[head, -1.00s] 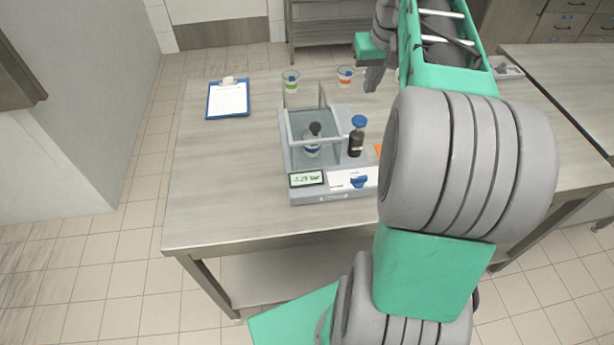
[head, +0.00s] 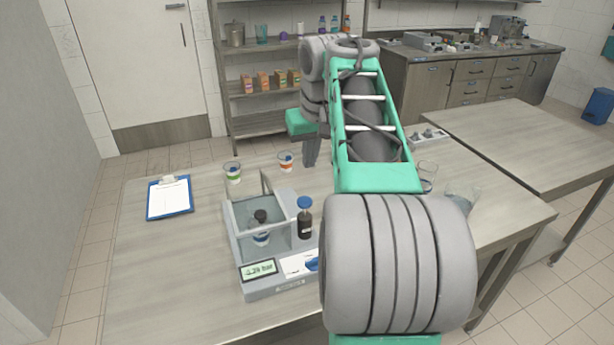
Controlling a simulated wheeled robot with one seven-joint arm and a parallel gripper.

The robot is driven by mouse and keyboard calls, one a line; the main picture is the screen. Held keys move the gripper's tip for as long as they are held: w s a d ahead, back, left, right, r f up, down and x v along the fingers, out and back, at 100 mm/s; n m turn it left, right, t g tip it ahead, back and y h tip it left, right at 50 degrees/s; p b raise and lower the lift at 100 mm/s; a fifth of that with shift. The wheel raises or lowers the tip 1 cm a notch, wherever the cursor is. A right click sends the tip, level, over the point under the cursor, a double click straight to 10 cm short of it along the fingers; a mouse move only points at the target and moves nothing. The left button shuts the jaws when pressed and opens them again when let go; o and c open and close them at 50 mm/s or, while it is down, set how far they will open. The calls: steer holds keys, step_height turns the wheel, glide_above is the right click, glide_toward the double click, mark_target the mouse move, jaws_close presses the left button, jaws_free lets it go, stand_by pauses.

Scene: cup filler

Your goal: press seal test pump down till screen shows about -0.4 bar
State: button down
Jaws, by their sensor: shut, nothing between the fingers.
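The seal test device (head: 277,287) stands on the table, with a clear-walled chamber (head: 236,227) holding a cup (head: 261,236) with a dark knob-like top. The pump (head: 305,217), a dark cylinder with a blue cap, stands upright at the chamber's right. The small screen (head: 259,270) on the device's front left shows a lit reading in bar, seemingly near -0.29, but the digits are blurred. My gripper (head: 311,151) is shut and empty, pointing down beyond the pump and apart from it. My arm hides the device's right end.
A clipboard (head: 170,198) lies at the table's left. A green-marked cup (head: 233,172) and an orange-marked cup (head: 286,161) stand behind the device near my gripper. Clear glasses (head: 427,176) stand right of my arm. The table's left front (head: 170,280) is bare.

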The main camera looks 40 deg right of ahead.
mark_target(306, 204)
steer(key=x, duration=1.1)
steer(key=shift+s+a+f+b, duration=0.1)
steer(key=shift+s+f+b, duration=0.15)
steer(key=shift+f+b, duration=0.15)
steer(key=shift+f, duration=0.55)
step_height(306, 204, down, 4)
steer(key=shift+r+b, duration=0.1)
steer(key=shift+b, duration=1.1)
steer(key=shift+s, duration=0.1)
